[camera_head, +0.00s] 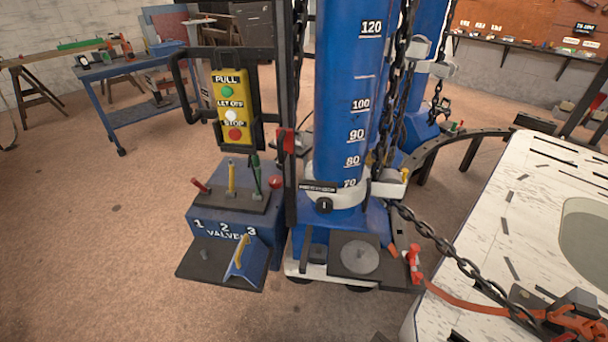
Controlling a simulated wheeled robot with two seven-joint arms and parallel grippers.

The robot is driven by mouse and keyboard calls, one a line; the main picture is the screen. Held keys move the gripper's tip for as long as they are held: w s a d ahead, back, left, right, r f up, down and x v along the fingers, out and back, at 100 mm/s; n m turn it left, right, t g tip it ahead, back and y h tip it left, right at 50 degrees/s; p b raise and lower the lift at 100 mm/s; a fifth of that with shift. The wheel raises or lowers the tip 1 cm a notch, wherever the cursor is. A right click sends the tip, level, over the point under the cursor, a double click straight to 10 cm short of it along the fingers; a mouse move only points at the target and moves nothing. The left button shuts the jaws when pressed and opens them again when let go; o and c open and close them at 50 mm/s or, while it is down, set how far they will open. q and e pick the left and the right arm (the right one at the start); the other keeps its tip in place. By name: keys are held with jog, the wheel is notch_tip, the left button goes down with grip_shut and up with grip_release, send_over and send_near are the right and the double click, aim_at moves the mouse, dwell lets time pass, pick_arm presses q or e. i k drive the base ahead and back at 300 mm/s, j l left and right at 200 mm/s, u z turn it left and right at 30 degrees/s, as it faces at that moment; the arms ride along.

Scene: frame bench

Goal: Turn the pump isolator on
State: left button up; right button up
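A black rotary knob (324,205) with an upright white mark sits on the lower front of the blue column (345,110). A dark label (318,187) is just above it, but its lettering is too small to read surely. I cannot tell for certain that this knob is the pump isolator. Neither of my grippers shows in this view.
A yellow pendant (233,108) marked PULL, LET OFF and STOP hangs left of the column. Below it stands a blue valve box (235,225) with several levers. A chain (440,240) runs right to a white vehicle body (520,210). The floor at left is clear.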

aim_at(276, 181)
jog(key=i+j+z, duration=0.25)
jog(key=j+z, duration=0.2)
jog(key=j, duration=0.3)
jog(key=j+z, duration=0.25)
jog(key=j, duration=0.15)
jog(key=i, duration=0.05)
